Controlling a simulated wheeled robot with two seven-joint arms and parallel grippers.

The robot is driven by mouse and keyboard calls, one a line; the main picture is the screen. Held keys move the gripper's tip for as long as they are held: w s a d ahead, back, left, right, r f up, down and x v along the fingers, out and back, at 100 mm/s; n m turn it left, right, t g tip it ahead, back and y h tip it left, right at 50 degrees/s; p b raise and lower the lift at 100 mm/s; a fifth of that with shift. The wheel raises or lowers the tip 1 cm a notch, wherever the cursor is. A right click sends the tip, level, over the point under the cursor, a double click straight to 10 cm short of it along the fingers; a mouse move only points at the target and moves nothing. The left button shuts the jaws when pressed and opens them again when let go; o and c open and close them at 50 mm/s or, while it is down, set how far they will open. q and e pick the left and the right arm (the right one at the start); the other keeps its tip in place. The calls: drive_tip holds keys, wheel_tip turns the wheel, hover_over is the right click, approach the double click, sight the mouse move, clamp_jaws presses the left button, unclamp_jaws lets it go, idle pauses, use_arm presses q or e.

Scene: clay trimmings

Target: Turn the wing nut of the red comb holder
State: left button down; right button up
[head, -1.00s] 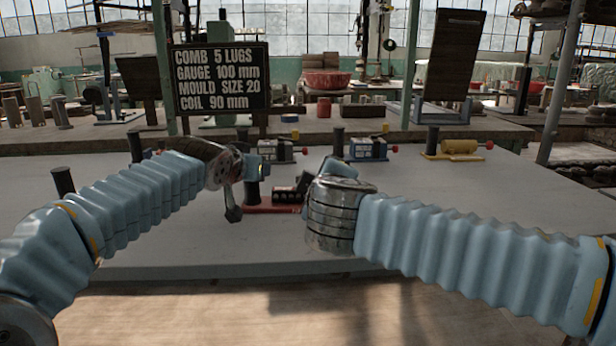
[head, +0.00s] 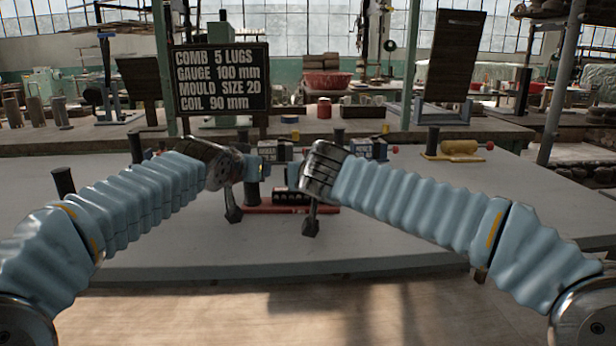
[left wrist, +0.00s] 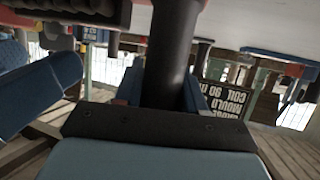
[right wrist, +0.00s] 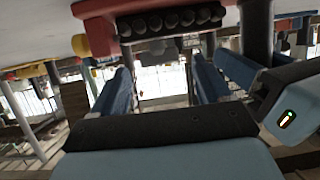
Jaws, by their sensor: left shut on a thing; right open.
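The red comb holder (head: 262,209) lies on the grey bench, its black lugged block (head: 291,197) facing me; it also shows at the top of the right wrist view (right wrist: 97,8). My left gripper (head: 258,170) is shut on the holder's upright black post, which stands between its fingers in the left wrist view (left wrist: 174,55). My right gripper (head: 290,175) is open and empty over the holder; bare air shows between its blue fingers (right wrist: 162,78). A yellow knob, probably the wing nut (right wrist: 80,45), sits at the holder's end, apart from those fingers. I cannot make out its wings.
Blue holders (head: 366,149) with red knobs and a yellow holder (head: 455,150) stand behind on the bench. A lettered sign (head: 219,78) rises at the back left. My grippers are close together.

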use_arm(q)
drive_tip(key=shift+f, duration=0.2)
use_arm(e)
drive_tip(key=shift+x, duration=1.25)
drive_tip(key=c, duration=1.1)
drive_tip(key=shift+o, duration=0.2)
